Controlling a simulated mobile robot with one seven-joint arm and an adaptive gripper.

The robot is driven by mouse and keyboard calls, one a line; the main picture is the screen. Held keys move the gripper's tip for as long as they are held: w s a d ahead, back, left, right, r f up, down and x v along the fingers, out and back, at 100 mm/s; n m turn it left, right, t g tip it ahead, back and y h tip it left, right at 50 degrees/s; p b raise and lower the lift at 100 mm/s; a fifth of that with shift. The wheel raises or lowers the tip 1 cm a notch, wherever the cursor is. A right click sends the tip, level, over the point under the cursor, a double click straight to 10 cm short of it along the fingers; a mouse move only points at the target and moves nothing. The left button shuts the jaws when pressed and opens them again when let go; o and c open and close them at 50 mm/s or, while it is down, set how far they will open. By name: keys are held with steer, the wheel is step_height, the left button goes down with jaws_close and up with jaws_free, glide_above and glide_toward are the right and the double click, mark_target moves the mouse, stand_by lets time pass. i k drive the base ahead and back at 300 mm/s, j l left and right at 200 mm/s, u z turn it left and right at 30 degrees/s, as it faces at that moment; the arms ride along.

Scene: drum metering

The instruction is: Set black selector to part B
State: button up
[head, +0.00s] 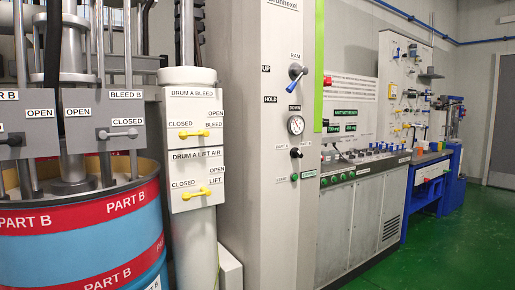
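The black selector (296,153) is a small black knob on the front of the tall light-grey cabinet (262,200). It sits below the round pressure gauge (295,125). A small label (281,147) to its upper left seems to read PART A; other lettering near it is too small to read. The knob seems to point left or sideways, but its exact setting is too small to tell. My gripper is not in view.
A blue lever (297,73) marked RAM is above the gauge. Yellow-handled drum A valves (194,134) are left of the cabinet. A blue and red PART B drum (90,240) stands at left. A console (365,205) is at right, with green floor (425,250) free before it.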

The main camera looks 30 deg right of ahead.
mark_target(295, 152)
steer(key=z, duration=1.25)
